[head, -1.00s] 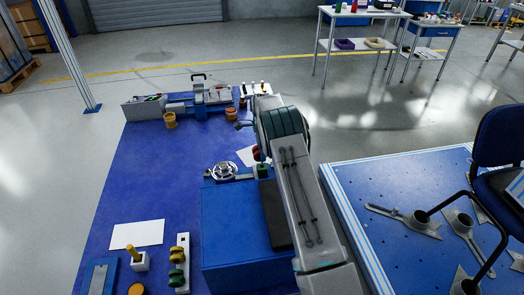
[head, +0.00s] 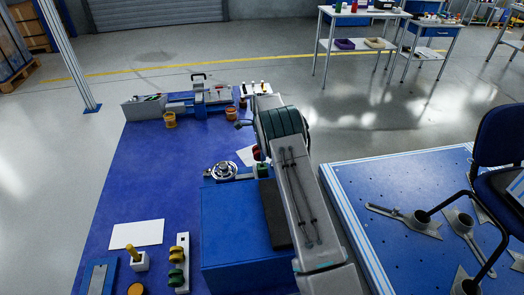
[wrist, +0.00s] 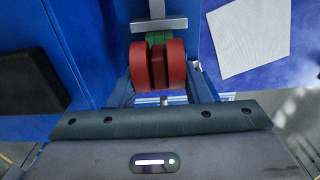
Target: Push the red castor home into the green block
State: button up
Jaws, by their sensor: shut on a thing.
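The red castor (wrist: 158,65) is a twin-wheel castor in the middle of the wrist view, between the fingers of my gripper (wrist: 160,88), which is shut on it. The green block (wrist: 158,37) is directly beyond the castor, partly covered by it; whether the castor's stem is in the block is hidden. A grey metal T-shaped piece (wrist: 158,24) lies at the block's far side. In the head view the green block (head: 262,170) shows small at the end of my arm, with a bit of the red castor (head: 257,152) beside it.
A blue box (head: 235,230) stands on the blue bench near my arm. A round metal handwheel (head: 223,171) is left of the green block. A white sheet (wrist: 250,38) lies to the right in the wrist view. The bench's left middle (head: 150,180) is clear.

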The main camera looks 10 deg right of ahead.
jog(key=shift+f+b, duration=1.15)
jog(key=shift+f, duration=0.5)
dwell(0.4)
jog(key=o, duration=1)
notch_tip(320, 180, up, 13)
jog(key=shift+r, duration=0.4)
